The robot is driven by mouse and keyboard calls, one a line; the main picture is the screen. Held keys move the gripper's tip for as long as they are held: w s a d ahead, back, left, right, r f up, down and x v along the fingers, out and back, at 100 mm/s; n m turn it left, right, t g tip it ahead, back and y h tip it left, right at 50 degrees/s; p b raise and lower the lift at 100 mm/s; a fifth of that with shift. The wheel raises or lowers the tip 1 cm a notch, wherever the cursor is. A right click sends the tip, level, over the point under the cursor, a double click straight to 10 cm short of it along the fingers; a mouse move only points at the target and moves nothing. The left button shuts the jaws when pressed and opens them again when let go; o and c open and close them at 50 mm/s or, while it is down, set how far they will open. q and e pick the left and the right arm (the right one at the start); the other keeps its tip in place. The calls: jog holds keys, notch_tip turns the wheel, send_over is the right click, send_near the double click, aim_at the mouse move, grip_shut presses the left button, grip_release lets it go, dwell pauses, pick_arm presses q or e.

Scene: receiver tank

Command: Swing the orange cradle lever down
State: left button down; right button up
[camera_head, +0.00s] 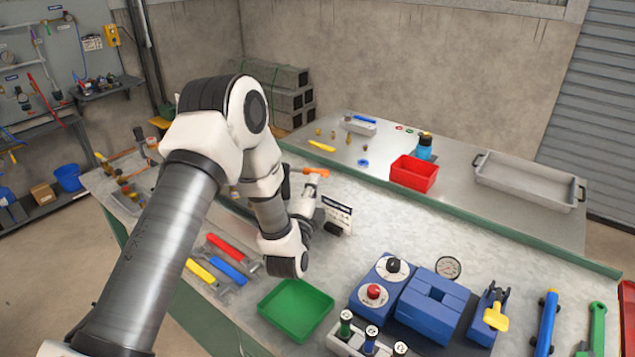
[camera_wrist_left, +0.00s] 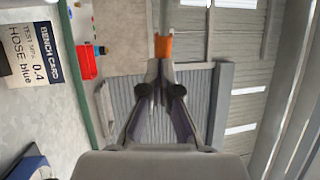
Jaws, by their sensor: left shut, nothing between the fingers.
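The orange lever (camera_head: 316,171) shows in the head view just past my left wrist, near the bench's back edge. A pale part adjoins it; the cradle itself is largely hidden by my arm. In the left wrist view, an orange piece (camera_wrist_left: 163,46) with a pale rod behind it lies straight ahead of my left gripper (camera_wrist_left: 161,68). The fingers are shut with nothing between them, their tips close to the orange. I cannot tell whether they touch it. In the head view my arm hides most of the fingers. My right gripper is not in view.
A green tray (camera_head: 296,309), blue blocks (camera_head: 432,300) and hand tools (camera_head: 228,271) lie nearer the front. A red bin (camera_head: 413,173) and a grey tray (camera_head: 527,183) sit on the back table. Bench surface right of the card is clear.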

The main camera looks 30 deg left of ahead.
pick_arm(q)
jog(key=w+n+g+y+b, duration=0.1)
jog(key=y, duration=0.1)
jog(key=w+n+g+y+b, duration=0.1)
jog(key=w+n+y, duration=0.1)
jog(key=y, duration=0.1)
jog(key=shift+w+a+r, duration=0.1)
jog(key=shift+a+r, duration=0.05)
jog(key=shift+a, duration=0.05)
dwell(0.4)
